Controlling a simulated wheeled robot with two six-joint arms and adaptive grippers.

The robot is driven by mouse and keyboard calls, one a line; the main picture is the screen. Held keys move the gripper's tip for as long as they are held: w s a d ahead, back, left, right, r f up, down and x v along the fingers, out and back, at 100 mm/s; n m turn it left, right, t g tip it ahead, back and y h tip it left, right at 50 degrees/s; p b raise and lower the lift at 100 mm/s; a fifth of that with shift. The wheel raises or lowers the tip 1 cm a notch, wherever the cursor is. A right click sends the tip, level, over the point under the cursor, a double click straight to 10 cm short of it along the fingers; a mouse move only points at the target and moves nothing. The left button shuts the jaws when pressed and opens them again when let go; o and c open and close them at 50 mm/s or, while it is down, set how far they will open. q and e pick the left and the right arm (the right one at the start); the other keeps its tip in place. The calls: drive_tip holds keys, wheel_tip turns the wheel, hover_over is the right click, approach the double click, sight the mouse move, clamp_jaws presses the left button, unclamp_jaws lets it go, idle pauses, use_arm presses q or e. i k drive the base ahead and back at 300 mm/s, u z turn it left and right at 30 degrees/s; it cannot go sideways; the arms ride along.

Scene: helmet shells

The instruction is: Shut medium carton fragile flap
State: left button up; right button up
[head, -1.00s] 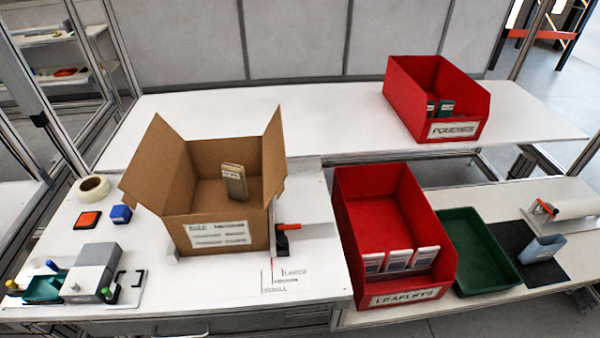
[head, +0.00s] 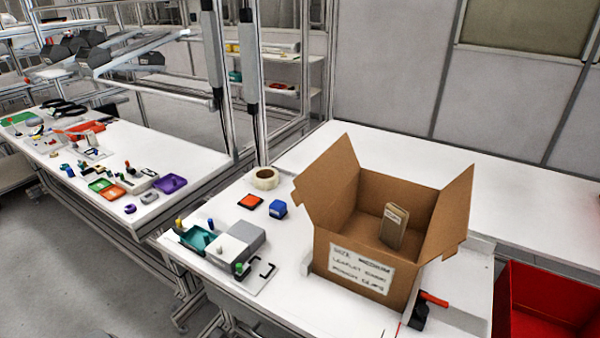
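The medium carton (head: 330,251) is an open brown cardboard box on the white table. Its front wall has a white printed label (head: 361,269) that includes the word MEDIUM. A left flap (head: 328,182) and a right flap (head: 450,212) stand up and lean outward. I cannot tell which flap is marked fragile. A tan packet (head: 393,226) with a small label stands tilted inside the carton. Neither of my grippers is in view.
A tape roll (head: 265,179), an orange-topped pad (head: 249,201), a blue block (head: 278,209) and a grey-and-teal fixture (head: 230,245) sit left of the carton. A red-handled tool (head: 432,299) is at its right, near a red bin (head: 545,305). The table behind is clear.

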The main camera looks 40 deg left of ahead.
sight(320, 182)
drive_tip(key=u, duration=0.95)
